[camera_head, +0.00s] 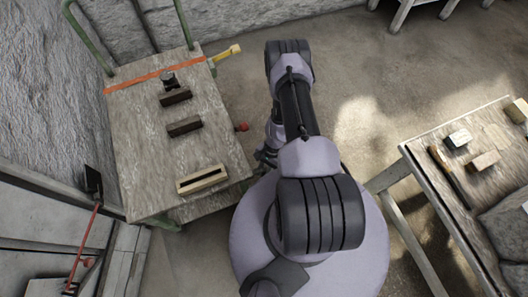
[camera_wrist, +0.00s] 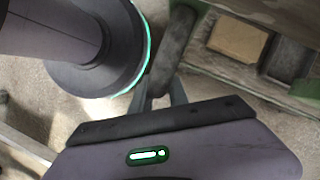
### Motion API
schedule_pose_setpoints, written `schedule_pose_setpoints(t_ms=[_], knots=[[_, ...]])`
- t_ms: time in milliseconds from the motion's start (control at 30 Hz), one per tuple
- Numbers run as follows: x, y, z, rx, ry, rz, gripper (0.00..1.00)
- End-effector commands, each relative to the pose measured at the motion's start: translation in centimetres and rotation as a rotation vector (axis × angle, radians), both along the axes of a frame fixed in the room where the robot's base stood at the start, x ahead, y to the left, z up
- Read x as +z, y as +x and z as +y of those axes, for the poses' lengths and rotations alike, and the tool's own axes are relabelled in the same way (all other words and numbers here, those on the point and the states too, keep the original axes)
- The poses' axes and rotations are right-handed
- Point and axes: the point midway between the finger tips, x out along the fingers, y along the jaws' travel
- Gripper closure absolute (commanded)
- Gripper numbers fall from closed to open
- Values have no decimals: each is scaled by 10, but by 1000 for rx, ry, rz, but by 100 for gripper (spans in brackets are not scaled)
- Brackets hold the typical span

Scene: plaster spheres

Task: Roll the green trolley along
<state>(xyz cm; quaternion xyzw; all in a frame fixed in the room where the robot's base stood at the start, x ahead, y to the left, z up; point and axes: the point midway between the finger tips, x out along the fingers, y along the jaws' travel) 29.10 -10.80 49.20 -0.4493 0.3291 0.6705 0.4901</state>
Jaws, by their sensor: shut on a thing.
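The green trolley (camera_head: 140,140) stands at the left in the head view, with a worn wooden top and green tube uprights at its far end. In the wrist view its edge and green frame (camera_wrist: 306,88) show at the upper right. My gripper (camera_wrist: 162,92) is shut on a dark grey rounded bar (camera_wrist: 174,48) beside the trolley. The bar runs up between the fingers; its join to the trolley is not clear. In the head view my arm hides the gripper, close to the trolley's right side.
On the trolley lie dark blocks (camera_head: 184,127), a slotted pale wooden piece (camera_head: 202,179) and an orange strap (camera_head: 150,77). A workbench (camera_head: 425,149) with blocks stands at the right. Walls close in behind and left of the trolley. Open floor (camera_head: 350,60) lies beyond my arm.

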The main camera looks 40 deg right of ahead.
Motion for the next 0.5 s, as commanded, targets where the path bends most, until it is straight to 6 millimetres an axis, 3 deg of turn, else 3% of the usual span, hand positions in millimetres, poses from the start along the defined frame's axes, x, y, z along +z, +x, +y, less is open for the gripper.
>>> schedule_pose_setpoints(t_ms=[167, 200, 300, 500], knots=[[0, -5, 3, 5, 6, 8, 100], [0, -5, 3, 4, 7, 8, 76], [0, -6, 3, 4, 7, 9, 59], [0, -4, 2, 3, 4, 6, 59]])
